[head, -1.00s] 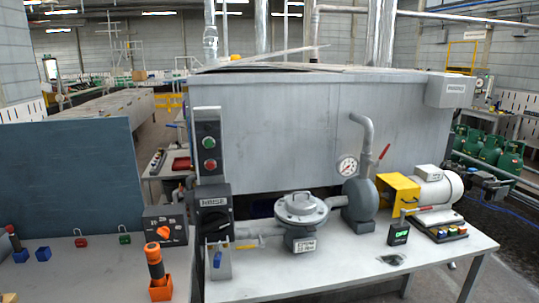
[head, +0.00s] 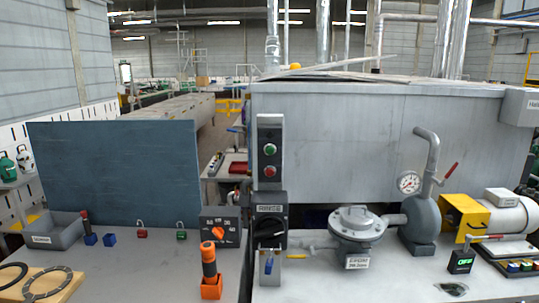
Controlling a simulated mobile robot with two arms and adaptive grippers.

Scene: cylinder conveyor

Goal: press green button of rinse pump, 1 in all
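To the right on the table are a grey round-lidded pump or filter body (head: 357,224), a pressure gauge (head: 409,182) on a bent pipe, and a yellow and white motor (head: 495,213). Neither of my grippers shows in this view.
A blue panel (head: 115,172) stands at the left. On the left table are a grey bin (head: 53,232), small padlocks, a dial box (head: 221,227) and an orange-black tool in an orange holder (head: 211,288). A small display reads green (head: 461,262). The right table's front has free room.

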